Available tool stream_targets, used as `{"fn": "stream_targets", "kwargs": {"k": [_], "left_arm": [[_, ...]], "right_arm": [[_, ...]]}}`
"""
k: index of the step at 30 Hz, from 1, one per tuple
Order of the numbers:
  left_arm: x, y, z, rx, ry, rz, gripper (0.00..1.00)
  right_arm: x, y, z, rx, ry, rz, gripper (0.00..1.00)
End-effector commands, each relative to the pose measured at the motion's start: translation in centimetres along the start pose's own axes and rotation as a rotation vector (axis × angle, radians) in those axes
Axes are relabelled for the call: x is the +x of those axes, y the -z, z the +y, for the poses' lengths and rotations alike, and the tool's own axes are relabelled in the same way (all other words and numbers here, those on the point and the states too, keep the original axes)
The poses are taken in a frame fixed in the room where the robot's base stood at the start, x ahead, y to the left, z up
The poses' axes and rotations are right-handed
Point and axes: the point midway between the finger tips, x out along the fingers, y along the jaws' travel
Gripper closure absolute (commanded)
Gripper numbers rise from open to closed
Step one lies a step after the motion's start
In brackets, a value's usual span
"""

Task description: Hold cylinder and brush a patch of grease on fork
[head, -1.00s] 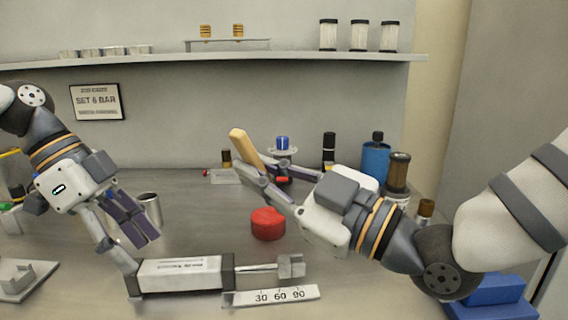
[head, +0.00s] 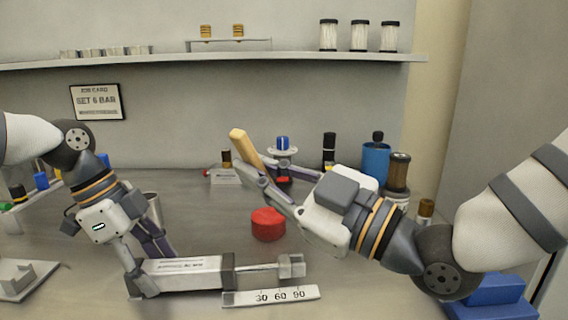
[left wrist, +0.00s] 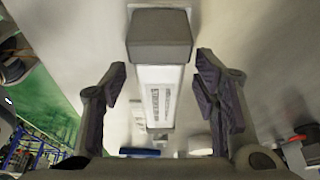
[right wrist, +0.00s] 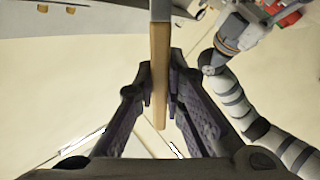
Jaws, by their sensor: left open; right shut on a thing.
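The cylinder (head: 190,276) lies on the bench, with a white labelled body, dark end blocks and a rod pointing right. The grey fork (head: 291,266) is on the rod's end; I cannot make out grease on it. My left gripper (head: 155,266) is open, its fingers around the left part of the cylinder. In the left wrist view the cylinder (left wrist: 160,90) lies between the spread fingers, with gaps on both sides. My right gripper (head: 258,172) is shut on the wooden handle of the brush (head: 240,144), held tilted above the bench. The handle also shows in the right wrist view (right wrist: 160,65).
A scale strip (head: 270,296) marked 30, 60, 90 lies in front of the rod. A red round object (head: 268,224) stands behind the rod. A metal cup (head: 153,205) is behind my left gripper. Bottles and a blue container (head: 375,160) stand at the back right.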

Motion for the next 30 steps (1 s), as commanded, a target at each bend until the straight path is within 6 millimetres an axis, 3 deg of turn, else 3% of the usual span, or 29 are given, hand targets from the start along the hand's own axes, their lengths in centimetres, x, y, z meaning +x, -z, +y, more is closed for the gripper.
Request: {"fn": "stream_targets", "kwargs": {"k": [19, 25, 30], "left_arm": [[-0.05, 0.00, 0.00, 0.000, 0.001, 0.000, 0.45], [-0.04, 0.00, 0.01, -0.001, 0.000, 0.000, 0.88], [-0.09, 0.07, -0.03, 0.000, 0.002, 0.002, 0.91]], "right_arm": [[0.00, 0.02, 0.01, 0.000, 0.000, 0.000, 1.00], [0.00, 0.01, 0.01, 0.000, 0.000, 0.000, 1.00], [0.00, 0.01, 0.01, 0.000, 0.000, 0.000, 1.00]]}}
